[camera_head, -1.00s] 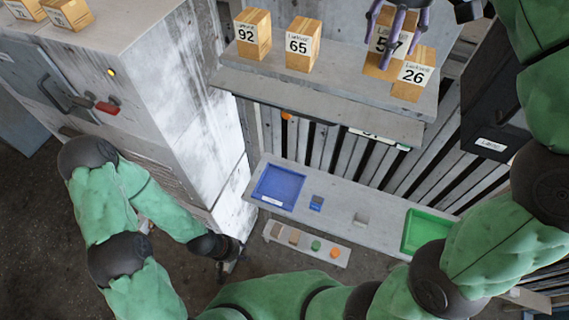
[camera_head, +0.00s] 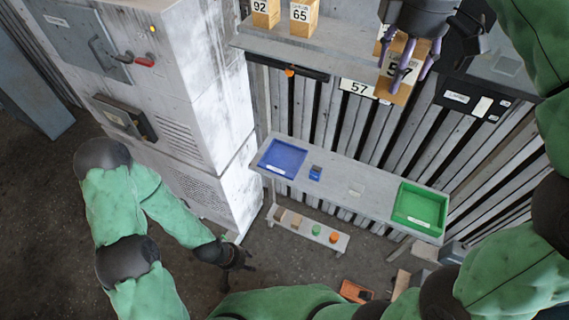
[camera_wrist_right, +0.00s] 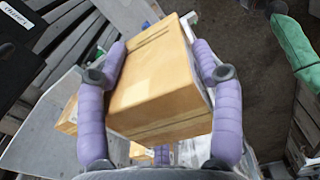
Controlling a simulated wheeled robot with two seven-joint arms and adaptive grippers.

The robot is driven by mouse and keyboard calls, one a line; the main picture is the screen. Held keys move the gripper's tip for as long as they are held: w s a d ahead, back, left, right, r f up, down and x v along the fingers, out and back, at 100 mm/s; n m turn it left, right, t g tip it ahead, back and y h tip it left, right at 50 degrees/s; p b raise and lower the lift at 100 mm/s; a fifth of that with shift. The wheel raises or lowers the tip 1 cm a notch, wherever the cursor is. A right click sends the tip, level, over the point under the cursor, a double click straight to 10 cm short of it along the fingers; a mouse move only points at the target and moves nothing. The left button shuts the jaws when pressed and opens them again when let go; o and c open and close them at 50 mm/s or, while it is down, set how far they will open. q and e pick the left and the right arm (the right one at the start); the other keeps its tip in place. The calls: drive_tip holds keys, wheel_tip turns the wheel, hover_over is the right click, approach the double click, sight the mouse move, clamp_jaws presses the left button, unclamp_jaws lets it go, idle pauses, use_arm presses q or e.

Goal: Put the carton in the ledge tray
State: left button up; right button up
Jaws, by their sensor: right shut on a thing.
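The wooden-coloured carton labelled 57 (camera_head: 401,93) is between the purple fingers of my right gripper (camera_head: 405,62), in front of the upper shelf's edge. The right wrist view shows the fingers pressed on both sides of this carton (camera_wrist_right: 155,85). A blue tray (camera_head: 283,158) and a green tray (camera_head: 420,207) sit at the left and right ends of the lower ledge (camera_head: 340,190). Both look empty and lie below the carton. My left gripper (camera_head: 238,256) hangs low at the left, away from the ledge; its finger opening is unclear.
Cartons 92 (camera_head: 265,12) and 65 (camera_head: 304,16) stand on the upper shelf (camera_head: 300,43). A 57 sign (camera_head: 357,87) hangs at its edge. A small blue item (camera_head: 315,173) sits beside the blue tray. A grey cabinet (camera_head: 180,100) stands left; a black box (camera_head: 475,100) is right.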

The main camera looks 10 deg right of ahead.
drive_tip(key=shift+m, duration=0.6)
drive_tip(key=w+f, duration=0.2)
drive_tip(key=f, duration=0.1)
drive_tip(key=w+f, duration=0.1)
drive_tip(key=f, duration=0.1)
drive_tip(key=shift+w+a+f, duration=0.15)
drive_tip(key=shift+w+a, duration=0.2)
drive_tip(key=w+a+f+m, duration=0.2)
drive_tip(key=f+m, duration=0.1)
drive_tip(key=f, duration=0.9)
drive_tip(key=w+a+f+m, duration=0.1)
drive_tip(key=w+f+m, duration=0.2)
drive_tip(key=f, duration=0.9)
drive_tip(key=w+a+f+m, duration=0.2)
drive_tip(key=w+f+m, duration=0.1)
drive_tip(key=f, duration=0.9)
drive_tip(key=shift+a+f+m, duration=0.25)
drive_tip(key=shift+a+m, duration=0.1)
drive_tip(key=shift+m, duration=0.15)
